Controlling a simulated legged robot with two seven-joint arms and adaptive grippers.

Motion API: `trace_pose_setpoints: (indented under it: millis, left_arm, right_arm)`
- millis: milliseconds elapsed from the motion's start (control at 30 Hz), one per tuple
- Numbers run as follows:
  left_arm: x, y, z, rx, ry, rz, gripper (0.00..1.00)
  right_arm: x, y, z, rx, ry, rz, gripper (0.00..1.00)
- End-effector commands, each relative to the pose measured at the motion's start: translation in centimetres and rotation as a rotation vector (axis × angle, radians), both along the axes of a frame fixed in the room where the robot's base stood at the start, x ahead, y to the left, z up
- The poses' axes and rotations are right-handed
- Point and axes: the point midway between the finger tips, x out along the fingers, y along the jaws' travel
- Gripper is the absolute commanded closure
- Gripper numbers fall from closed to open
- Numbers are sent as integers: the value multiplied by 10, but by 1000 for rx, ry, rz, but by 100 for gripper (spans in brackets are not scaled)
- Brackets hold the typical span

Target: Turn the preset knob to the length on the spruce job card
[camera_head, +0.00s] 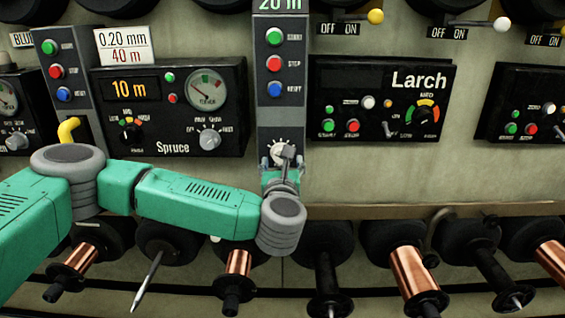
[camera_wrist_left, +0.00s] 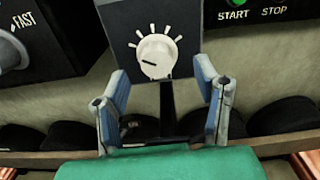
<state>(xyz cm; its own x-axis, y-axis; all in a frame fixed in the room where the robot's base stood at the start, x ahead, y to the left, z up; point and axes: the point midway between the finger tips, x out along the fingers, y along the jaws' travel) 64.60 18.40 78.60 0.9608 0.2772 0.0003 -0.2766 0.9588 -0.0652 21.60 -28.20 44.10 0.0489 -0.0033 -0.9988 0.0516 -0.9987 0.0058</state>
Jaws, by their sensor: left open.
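The white preset knob (camera_wrist_left: 157,56) sits in a fan of white tick marks on a dark panel. Its dark pointer line aims to the left and slightly up. The knob also shows in the head view (camera_head: 279,149), under a "20 m" sign (camera_head: 281,5), partly covered by my gripper. My left gripper (camera_head: 281,163) is open just in front of and below the knob. In the left wrist view its blue-grey fingers (camera_wrist_left: 163,84) are spread, with nothing between them. The job card (camera_head: 124,47) above the Spruce panel (camera_head: 178,130) reads "0.20 mm" and "40 m". My right gripper is out of view.
The Spruce display (camera_head: 129,86) reads "10 m". Green, red and blue buttons (camera_head: 274,63) stand above the knob. The Larch panel (camera_head: 380,103) is to the right. A ledge (camera_head: 400,212) and copper spools (camera_head: 415,275) lie below.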

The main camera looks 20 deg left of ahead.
Motion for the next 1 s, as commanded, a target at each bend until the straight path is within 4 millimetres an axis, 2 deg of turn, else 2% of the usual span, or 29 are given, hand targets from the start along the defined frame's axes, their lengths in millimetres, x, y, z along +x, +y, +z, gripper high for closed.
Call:
trace_pose_setpoints:
  millis: [100, 300, 633, 667, 700, 800, 1000]
  left_arm:
    - [20, 7, -2, 1, 0, 3, 44]
    - [39, 13, -1, 1, 0, 1, 44]
    - [43, 12, 0, 2, 0, -1, 44]
    - [43, 12, 0, 2, 0, -1, 47]
    - [43, 13, 0, 2, 0, -1, 61]
    - [43, 13, 0, 2, 1, -1, 93]
    - [43, 13, 0, 6, 2, -2, 93]
  right_arm:
    - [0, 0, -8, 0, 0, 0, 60]
    - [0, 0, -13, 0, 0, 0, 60]
    - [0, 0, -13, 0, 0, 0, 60]
    - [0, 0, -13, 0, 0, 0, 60]
    - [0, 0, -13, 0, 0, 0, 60]
    - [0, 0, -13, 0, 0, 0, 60]
    - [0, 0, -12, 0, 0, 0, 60]
